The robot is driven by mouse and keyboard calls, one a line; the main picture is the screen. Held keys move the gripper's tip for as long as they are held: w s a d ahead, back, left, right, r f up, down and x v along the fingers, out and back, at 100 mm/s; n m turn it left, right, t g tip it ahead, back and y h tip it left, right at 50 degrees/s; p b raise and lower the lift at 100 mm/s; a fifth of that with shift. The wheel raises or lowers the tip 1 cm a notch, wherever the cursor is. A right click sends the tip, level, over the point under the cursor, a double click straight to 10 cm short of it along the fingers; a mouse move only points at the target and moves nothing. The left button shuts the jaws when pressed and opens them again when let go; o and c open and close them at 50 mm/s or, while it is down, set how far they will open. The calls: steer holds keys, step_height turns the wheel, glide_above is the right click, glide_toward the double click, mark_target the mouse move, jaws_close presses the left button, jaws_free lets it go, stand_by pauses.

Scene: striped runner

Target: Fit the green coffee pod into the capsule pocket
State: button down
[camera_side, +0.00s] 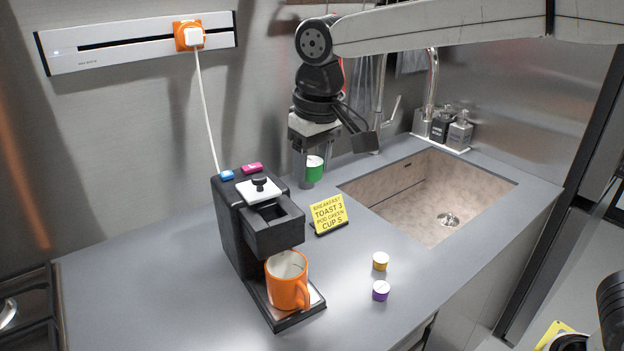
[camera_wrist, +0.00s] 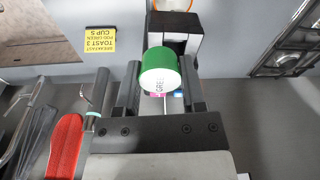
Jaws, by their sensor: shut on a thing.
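The green coffee pod (camera_side: 314,169) has a white lid and is held between the fingers of my gripper (camera_side: 315,163), up in the air behind and to the right of the coffee machine. The black coffee machine (camera_side: 235,232) stands on the counter. The pocket's inside is hard to make out.
An orange mug (camera_side: 287,281) stands under the machine's spout. A yellow sign (camera_side: 328,212) stands right of the machine. A yellow pod (camera_side: 380,261) and a purple pod (camera_side: 380,291) are on the counter. The sink (camera_side: 440,192) is at right; a white cable (camera_side: 207,115) hangs behind the machine.

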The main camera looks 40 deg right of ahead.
mark_target(272, 203)
steer(key=w+f, duration=0.2)
steer(key=w+a+f, duration=0.1)
steer(key=w+f, duration=0.1)
steer(key=w, duration=0.1)
steer(key=w+a+f, duration=0.1)
steer(key=w+f, duration=0.1)
steer(key=shift+w+a, duration=0.1)
steer(key=shift+w, duration=0.05)
steer(key=shift+w+a+f, duration=0.15)
steer(key=shift+w+f, duration=0.25)
steer(key=shift+f, duration=0.15)
steer(key=shift+w+a+f, duration=0.1)
steer(key=shift+w+f, duration=0.2)
steer(key=shift+f, duration=1.55)
steer(key=shift+s+f, duration=0.1)
steer(key=shift+f, duration=0.05)
